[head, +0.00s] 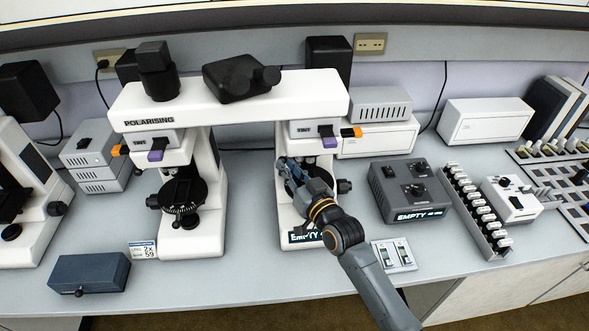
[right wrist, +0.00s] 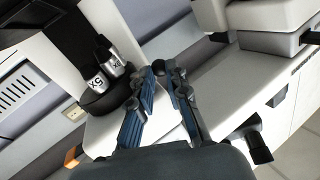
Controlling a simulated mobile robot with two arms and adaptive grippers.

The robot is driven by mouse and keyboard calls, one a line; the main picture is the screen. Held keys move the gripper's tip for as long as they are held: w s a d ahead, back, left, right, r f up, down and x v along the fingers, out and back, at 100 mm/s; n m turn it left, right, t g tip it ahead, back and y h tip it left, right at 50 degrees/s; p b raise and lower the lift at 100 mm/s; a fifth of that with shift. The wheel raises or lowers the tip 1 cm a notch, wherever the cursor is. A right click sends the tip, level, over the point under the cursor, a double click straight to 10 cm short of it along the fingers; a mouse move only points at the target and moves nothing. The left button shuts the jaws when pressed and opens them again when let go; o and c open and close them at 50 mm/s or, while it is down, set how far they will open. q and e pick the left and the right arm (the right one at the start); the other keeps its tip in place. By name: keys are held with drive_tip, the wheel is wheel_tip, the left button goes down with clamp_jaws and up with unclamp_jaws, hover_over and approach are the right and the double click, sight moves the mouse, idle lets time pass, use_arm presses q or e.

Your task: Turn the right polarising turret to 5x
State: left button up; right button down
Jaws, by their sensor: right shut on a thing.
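The white polarising microscope (head: 225,98) has two heads on one bridge. In the right wrist view, the black turret (right wrist: 103,102) carries silver objectives. One objective (right wrist: 97,84) is marked 5x, upside down in the picture, and another (right wrist: 116,68) sits beside it. My right gripper (head: 285,168) is below the right head, in front of its column. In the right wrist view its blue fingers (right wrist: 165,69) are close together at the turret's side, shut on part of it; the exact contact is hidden. My left gripper is not in view.
A grey control box (head: 412,188) marked EMPTY stands right of the right column. A small slide plate (head: 394,254) lies near my right forearm. A blue-grey box (head: 89,271) is at the front left. The front middle of the bench is clear.

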drive_tip(key=shift+a+r, duration=0.6)
drive_tip(key=shift+r, duration=0.05)
drive_tip(key=c, duration=1.7)
unclamp_jaws()
drive_tip(key=o, duration=0.4)
drive_tip(key=shift+a, duration=0.2)
drive_tip(key=shift+o, duration=0.6)
drive_tip(key=shift+w+a+f, duration=0.15)
drive_tip(key=shift+w+a, duration=0.05)
drive_tip(key=shift+a, duration=0.05)
drive_tip(key=shift+w+a+f, duration=0.1)
drive_tip(key=shift+w+f, duration=0.05)
drive_tip(key=shift+f, duration=0.05)
drive_tip(key=shift+f, duration=0.1)
